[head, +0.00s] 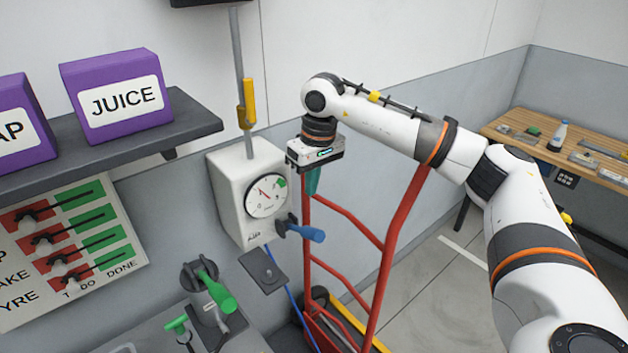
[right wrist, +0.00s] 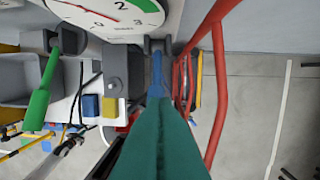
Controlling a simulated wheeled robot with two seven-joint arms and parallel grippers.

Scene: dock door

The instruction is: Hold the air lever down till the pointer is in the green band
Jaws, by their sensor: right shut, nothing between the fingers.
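The white air unit (head: 232,205) on the wall carries a round gauge (head: 268,195) with a red pointer and a green band at its upper right. The pointer lies outside the green band, towards the upper left. The blue air lever (head: 305,232) sticks out to the right below the gauge. My right gripper (head: 312,183) is shut and empty, its teal fingers pointing down above the lever. In the right wrist view the shut fingers (right wrist: 160,140) line up over the blue lever (right wrist: 157,75) and partly hide it; contact cannot be told. My left gripper is not in view.
A red hand truck (head: 388,245) stands right behind and beside the lever. A shelf (head: 190,122) with purple boxes (head: 118,95) and a status board (head: 70,245) are at left. A green-handled device (head: 215,290) sits lower left. A workbench (head: 510,122) stands at far right.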

